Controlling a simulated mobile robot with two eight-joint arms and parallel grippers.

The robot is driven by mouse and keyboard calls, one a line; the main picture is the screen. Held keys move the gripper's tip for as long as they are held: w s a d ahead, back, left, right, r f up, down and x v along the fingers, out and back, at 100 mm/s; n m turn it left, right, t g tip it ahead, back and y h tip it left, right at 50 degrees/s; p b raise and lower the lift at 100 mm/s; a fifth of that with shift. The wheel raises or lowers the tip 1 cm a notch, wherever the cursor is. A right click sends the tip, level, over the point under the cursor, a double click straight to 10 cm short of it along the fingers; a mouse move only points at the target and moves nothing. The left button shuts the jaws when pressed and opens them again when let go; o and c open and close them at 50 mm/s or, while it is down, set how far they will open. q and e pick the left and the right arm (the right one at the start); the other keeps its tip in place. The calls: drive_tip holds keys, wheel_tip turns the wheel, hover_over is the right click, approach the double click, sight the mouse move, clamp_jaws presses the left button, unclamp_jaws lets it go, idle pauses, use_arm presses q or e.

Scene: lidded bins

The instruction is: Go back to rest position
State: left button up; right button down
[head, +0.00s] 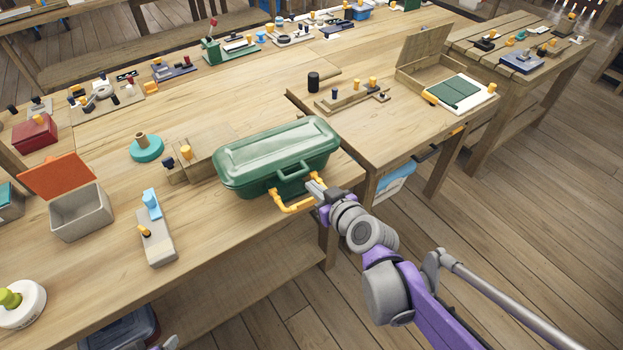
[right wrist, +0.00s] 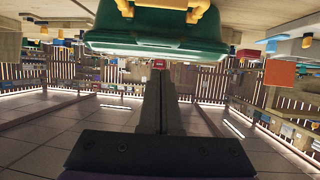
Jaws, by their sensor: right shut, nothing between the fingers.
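A green lidded box (head: 277,157) with a front handle and yellow latches stands near the front edge of the wooden table; its lid looks closed. My right gripper (head: 314,184) is at the box's front right side, close to the handle and the yellow latch (head: 292,205). In the right wrist view its fingers (right wrist: 158,75) are together with nothing between them, and the green box (right wrist: 160,38) shows just beyond their tips. I cannot tell whether they touch it. My left gripper cannot be clearly made out in the head view.
A grey bin with an open orange lid (head: 57,177) stands at the left. A teal ring-shaped piece (head: 147,149) and a block with a blue part (head: 155,237) lie near the box. An open wooden box (head: 425,60) stands on the right table. Floor at right is clear.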

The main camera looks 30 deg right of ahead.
drive_tip(key=s+a+f+g, duration=0.3)
drive_tip(key=s+a+g, duration=0.1)
drive_tip(key=s, duration=0.3)
drive_tip(key=s+a+f+g, duration=0.3)
drive_tip(key=s+f+g, duration=0.1)
drive_tip(key=s, duration=0.3)
drive_tip(key=shift+a+f, duration=0.15)
drive_tip(key=shift+a, duration=0.25)
